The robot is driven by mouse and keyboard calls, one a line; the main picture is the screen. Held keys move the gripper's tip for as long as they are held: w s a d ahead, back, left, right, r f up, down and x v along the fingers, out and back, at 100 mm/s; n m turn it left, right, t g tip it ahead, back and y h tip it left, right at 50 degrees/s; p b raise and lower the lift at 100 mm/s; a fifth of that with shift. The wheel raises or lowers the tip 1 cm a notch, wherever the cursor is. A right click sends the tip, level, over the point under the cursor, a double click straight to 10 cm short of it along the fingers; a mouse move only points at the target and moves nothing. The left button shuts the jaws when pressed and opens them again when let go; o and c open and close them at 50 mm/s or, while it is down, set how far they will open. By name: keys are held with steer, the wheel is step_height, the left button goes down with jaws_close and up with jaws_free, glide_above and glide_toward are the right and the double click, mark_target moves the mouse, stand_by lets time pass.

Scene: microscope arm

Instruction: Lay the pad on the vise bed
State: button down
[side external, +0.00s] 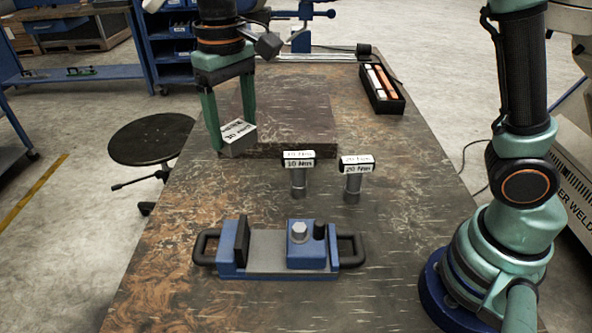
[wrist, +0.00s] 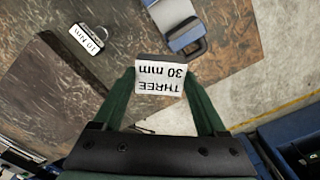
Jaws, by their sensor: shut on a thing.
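My gripper (side external: 236,140) is shut on a small grey block, which I take as the pad (side external: 240,147). Its white label faces up; in the wrist view the pad (wrist: 160,75) reads "THREE 30 mm" between the two green fingers (wrist: 163,100). The pad is over the front left part of a dark plate; I cannot tell whether it touches it. The blue vise (side external: 307,257) lies nearer the camera, with a black handle at each end. Its grey bed (side external: 268,252) is bare between the jaws. Part of the vise (wrist: 180,35) shows at the top of the wrist view.
Two upright pieces labelled "10 Nm" (side external: 298,176) and "20 Nm" (side external: 354,182) stand between plate and vise. The dark plate (side external: 290,115) lies on the table. A black tray (side external: 383,97) holds several sticks at the back right.

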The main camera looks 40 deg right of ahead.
mark_target(267, 250)
steer(key=s+a+n, duration=0.1)
steer(key=s+n, duration=0.7)
steer(key=f, duration=1.9)
steer(key=shift+w+a+f, duration=0.2)
steer(key=shift+w+f, duration=0.05)
steer(key=shift+f, duration=0.05)
jaws_free()
steer(key=shift+f, duration=0.15)
